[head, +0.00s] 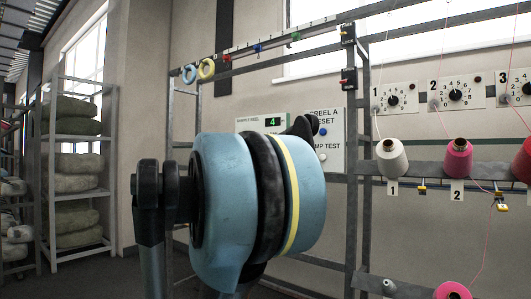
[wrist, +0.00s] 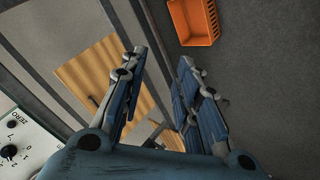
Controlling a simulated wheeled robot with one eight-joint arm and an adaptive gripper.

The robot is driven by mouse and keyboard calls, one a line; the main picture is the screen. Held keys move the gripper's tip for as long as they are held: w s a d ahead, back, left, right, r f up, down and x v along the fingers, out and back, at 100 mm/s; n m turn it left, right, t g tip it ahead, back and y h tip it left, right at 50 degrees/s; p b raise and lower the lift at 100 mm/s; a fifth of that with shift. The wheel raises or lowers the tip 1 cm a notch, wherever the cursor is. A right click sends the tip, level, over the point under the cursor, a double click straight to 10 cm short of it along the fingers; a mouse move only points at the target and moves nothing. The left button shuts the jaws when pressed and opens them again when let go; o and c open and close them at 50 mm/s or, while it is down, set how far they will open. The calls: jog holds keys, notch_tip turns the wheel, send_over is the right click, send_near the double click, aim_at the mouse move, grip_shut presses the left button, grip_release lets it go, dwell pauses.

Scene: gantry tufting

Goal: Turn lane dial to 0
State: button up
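In the head view, lane dial 1 (head: 393,100), lane dial 2 (head: 456,95) and lane dial 3 (head: 526,88) are black knobs on white numbered plates at the right. Their pointer settings are too small to read surely. In the wrist view, a black dial knob (wrist: 9,152) on a white plate marked ZERO shows at the left edge, partly cut off; I cannot tell which lane it is. My gripper (wrist: 162,58) is open, with nothing between its fingers, and it is apart from this dial. In the head view my blue arm hides most of the gripper.
White (head: 392,158) and pink (head: 457,158) yarn cones stand on a rail below the dials, with threads running up. A panel with a green display (head: 273,122) is partly behind my arm. An orange crate (wrist: 194,20) and wooden board (wrist: 100,85) show in the wrist view.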

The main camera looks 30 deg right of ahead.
jog(key=w+d+r+t+h, duration=0.1)
jog(key=w+d+r+h, duration=0.2)
jog(key=w+d+r, duration=0.5)
jog(key=w+d+r+t+h, duration=0.1)
jog(key=w+d+r+h, duration=0.3)
jog(key=r, duration=0.9)
jog(key=w+d+r+t+h, duration=0.1)
jog(key=w+d+r+h, duration=0.1)
jog(key=w+d+r, duration=0.65)
jog(key=r+x, duration=0.1)
jog(key=x, duration=1.3)
jog(key=shift+n, duration=0.4)
grip_shut()
